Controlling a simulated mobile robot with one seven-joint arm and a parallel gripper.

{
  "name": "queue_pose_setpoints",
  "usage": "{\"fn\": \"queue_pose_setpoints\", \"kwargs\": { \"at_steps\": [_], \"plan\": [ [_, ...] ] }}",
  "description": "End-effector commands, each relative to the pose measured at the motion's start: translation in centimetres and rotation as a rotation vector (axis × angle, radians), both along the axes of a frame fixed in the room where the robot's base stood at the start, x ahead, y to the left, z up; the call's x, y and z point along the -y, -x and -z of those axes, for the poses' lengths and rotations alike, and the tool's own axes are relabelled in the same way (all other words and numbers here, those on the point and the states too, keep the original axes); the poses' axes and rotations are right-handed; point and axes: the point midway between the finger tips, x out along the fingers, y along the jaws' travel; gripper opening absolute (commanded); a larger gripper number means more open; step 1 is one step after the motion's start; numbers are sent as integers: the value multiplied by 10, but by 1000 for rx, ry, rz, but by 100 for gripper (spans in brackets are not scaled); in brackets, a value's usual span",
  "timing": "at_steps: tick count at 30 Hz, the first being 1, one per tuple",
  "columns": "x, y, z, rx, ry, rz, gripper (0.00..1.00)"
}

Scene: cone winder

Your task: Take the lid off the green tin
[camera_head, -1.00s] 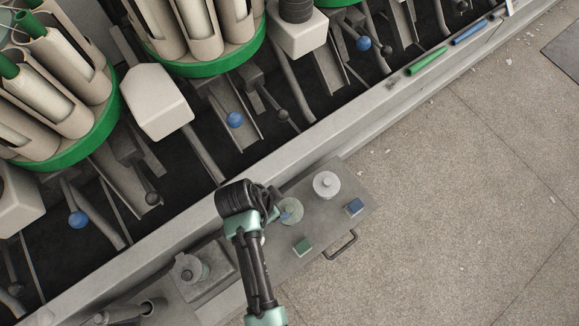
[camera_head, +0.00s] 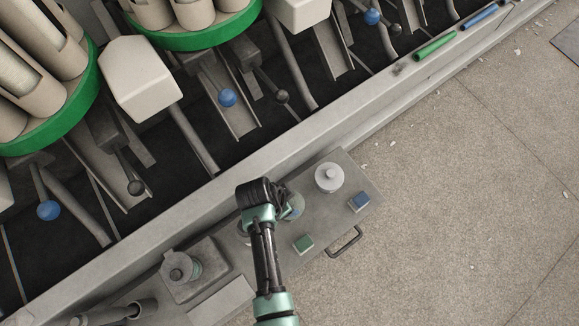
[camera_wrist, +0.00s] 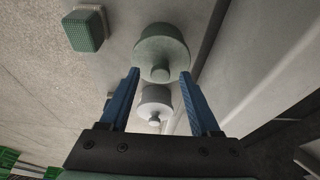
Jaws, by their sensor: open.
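The green tin (camera_wrist: 162,48) is a round grey-green tin with a small knob on its lid. It fills the upper middle of the wrist view. In the head view the green tin (camera_head: 295,205) stands on the grey bench, partly hidden by my arm. My gripper (camera_wrist: 159,74) is open, its two blue fingers pointing at the tin, with the tips at the left and right edges of the lid. I cannot tell whether they touch it. The lid is on the tin. Nothing is held. My arm hides the fingers in the head view.
A white knobbed tin (camera_head: 329,177) stands close by; it also shows between the fingers in the wrist view (camera_wrist: 155,101). A green block (camera_head: 303,243) and a blue block (camera_head: 358,202) lie near the bench's handle (camera_head: 345,243). The machine's long rail (camera_head: 225,195) runs behind.

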Motion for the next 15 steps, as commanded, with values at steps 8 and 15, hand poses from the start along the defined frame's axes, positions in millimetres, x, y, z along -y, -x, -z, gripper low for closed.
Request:
{"fn": "queue_pose_setpoints", "kwargs": {
  "at_steps": [8, 15],
  "plan": [
    [3, -3, 12, 1, -1, 1, 64],
    [3, -3, 12, 1, -1, 1, 29]
  ]
}}
